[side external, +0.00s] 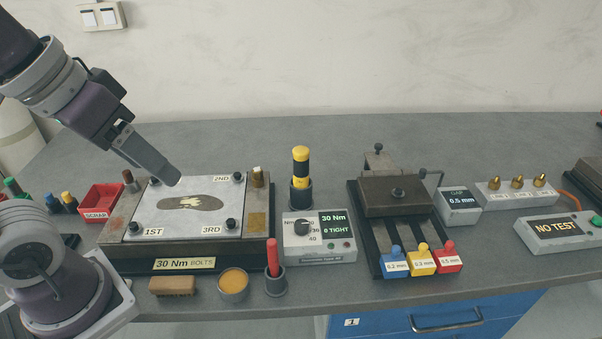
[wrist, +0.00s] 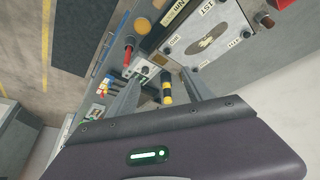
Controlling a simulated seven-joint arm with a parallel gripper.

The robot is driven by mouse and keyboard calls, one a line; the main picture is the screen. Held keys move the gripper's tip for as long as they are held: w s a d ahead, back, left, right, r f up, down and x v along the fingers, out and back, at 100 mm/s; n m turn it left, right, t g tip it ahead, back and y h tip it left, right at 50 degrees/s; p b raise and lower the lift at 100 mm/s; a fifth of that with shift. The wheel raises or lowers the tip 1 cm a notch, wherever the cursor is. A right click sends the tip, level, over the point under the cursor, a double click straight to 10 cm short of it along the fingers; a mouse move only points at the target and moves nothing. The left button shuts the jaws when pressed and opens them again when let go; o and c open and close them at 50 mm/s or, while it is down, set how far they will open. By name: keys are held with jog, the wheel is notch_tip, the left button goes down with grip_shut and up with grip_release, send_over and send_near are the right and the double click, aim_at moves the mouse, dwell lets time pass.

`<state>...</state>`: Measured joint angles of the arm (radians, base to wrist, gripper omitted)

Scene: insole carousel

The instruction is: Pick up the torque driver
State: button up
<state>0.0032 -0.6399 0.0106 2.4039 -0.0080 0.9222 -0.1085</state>
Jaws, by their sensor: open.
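The torque driver (side external: 300,167), with a yellow and black grip, stands upright in a dark round holder (side external: 301,196) behind the torque box. In the wrist view the driver (wrist: 167,92) shows between my fingers in the picture, but they are not around it. My gripper (side external: 172,177) is open and empty. In the side view it hangs tilted above the insole plate, well to the left of the driver and apart from it. The driver's lower end is hidden in the holder.
The insole fixture (side external: 120,234) with several bolts lies below my gripper. The torque box (side external: 322,254) reads 30 Nm and 0 TIGHT. A red-handled tool (side external: 272,258) stands in a front cup. A dark press fixture (side external: 398,190) stands to the driver's right. The bench behind the driver is clear.

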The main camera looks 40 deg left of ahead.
jog(key=w+r+n+g, duration=0.2)
jog(key=w+n, duration=0.3)
jog(key=w, duration=0.6)
jog(key=n+g, duration=0.3)
jog(key=n, duration=0.8)
send_over(302, 167)
jog(key=w+a, duration=0.2)
jog(key=f, duration=1.5)
jog(key=shift+s+a, duration=0.1)
jog(key=shift+s, duration=0.1)
jog(key=shift+n, duration=0.3)
jog(key=f, duration=0.5)
jog(key=d+f, duration=0.1)
jog(key=f, duration=0.1)
jog(key=shift+s+f, duration=0.15)
jog(key=shift+s, duration=0.05)
grip_shut()
